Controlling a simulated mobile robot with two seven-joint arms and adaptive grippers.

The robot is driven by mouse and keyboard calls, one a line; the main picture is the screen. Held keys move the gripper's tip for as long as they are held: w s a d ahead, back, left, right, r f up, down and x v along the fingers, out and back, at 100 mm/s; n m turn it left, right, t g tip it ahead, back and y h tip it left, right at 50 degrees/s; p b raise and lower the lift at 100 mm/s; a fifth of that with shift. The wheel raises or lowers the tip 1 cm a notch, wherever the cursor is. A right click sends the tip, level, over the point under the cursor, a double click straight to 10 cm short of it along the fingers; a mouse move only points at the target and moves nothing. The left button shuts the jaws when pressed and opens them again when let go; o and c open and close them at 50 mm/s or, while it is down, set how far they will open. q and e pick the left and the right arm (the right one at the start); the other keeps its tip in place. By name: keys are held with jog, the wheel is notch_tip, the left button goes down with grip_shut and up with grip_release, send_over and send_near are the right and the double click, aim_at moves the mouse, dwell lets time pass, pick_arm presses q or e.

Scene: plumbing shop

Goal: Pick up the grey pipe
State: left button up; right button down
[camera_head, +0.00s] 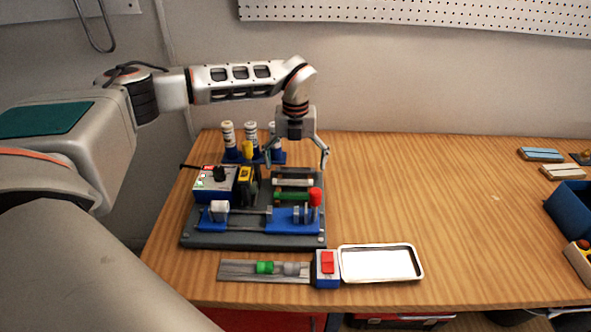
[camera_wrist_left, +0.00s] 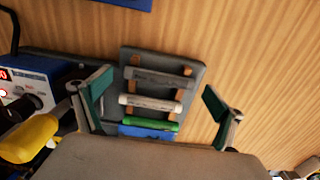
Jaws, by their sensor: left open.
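The grey pipe (camera_wrist_left: 160,78) lies across a small dark rack (camera_wrist_left: 188,113). In the left wrist view it is the uppermost of a row, with a white pipe (camera_wrist_left: 150,103) and a green pipe (camera_wrist_left: 148,124) below it. In the head view the rack's white pipe (camera_head: 293,182) and green pipe (camera_head: 292,196) show under my left gripper (camera_head: 297,162). There the grey pipe is hard to make out behind them. My left gripper is open and empty above the rack, its two fingers (camera_wrist_left: 160,97) spread to either side of the pipes. My right gripper is not in view.
A blue control box (camera_head: 215,184), a yellow tool (camera_head: 246,185) and a blue clamp fixture (camera_head: 290,220) crowd the dark base board (camera_head: 250,240). Upright bottles (camera_head: 228,136) stand behind. A white tray (camera_head: 380,263) lies in front.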

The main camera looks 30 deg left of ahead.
pick_arm(q)
jog(key=c, duration=0.9)
